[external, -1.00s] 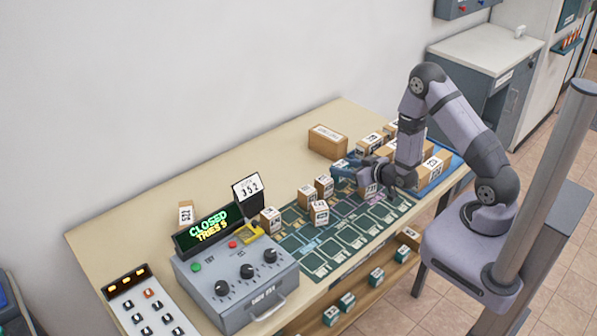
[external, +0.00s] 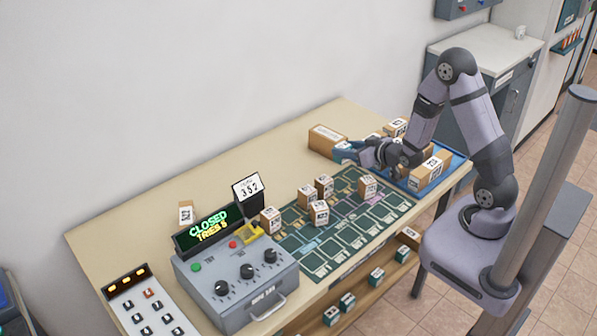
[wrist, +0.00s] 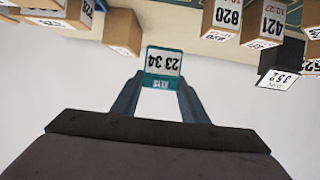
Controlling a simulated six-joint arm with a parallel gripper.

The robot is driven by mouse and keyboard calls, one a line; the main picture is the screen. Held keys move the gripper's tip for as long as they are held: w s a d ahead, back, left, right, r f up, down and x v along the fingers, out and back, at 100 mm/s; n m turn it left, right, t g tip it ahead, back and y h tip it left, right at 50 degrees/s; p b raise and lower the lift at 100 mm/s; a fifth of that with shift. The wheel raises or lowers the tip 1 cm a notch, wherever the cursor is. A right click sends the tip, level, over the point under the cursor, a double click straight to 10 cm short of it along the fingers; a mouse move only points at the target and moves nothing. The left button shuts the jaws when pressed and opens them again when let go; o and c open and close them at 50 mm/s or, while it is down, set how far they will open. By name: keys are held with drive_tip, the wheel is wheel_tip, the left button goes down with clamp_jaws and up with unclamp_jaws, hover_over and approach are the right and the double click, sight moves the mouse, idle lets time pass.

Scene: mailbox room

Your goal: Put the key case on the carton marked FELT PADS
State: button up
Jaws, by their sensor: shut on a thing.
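My gripper (wrist: 160,88) is shut on the key case (wrist: 162,68), a small teal case with a white label reading "23 34" and KEYS, upside down in the wrist view. In the external view my gripper (external: 347,152) is in the air beside the brown carton (external: 328,141) near the wall. That carton has a small label too small to read, so I cannot confirm FELT PADS. A brown box to the upper left of the key case in the wrist view (wrist: 122,33) looks like the same carton.
Several numbered boxes stand on the green grid mat (external: 345,235). More boxes fill the blue tray (external: 455,163) at the right, under my arm. A grey control box (external: 238,285) reading CLOSED and a 352 card (external: 248,189) stand to the left. The table between card and carton is clear.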

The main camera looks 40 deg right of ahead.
drive_tip(key=d+m+h, duration=0.1)
drive_tip(key=d, duration=0.4)
wheel_tip(320, 180, up, 9)
drive_tip(key=n+y+b, duration=0.1)
hover_over(331, 135)
drive_tip(key=shift+f, duration=0.2)
drive_tip(key=shift+f, duration=0.1)
drive_tip(key=shift+f+p, duration=0.7)
drive_tip(key=shift+f, duration=4.15)
drive_tip(key=shift+f, duration=0.1)
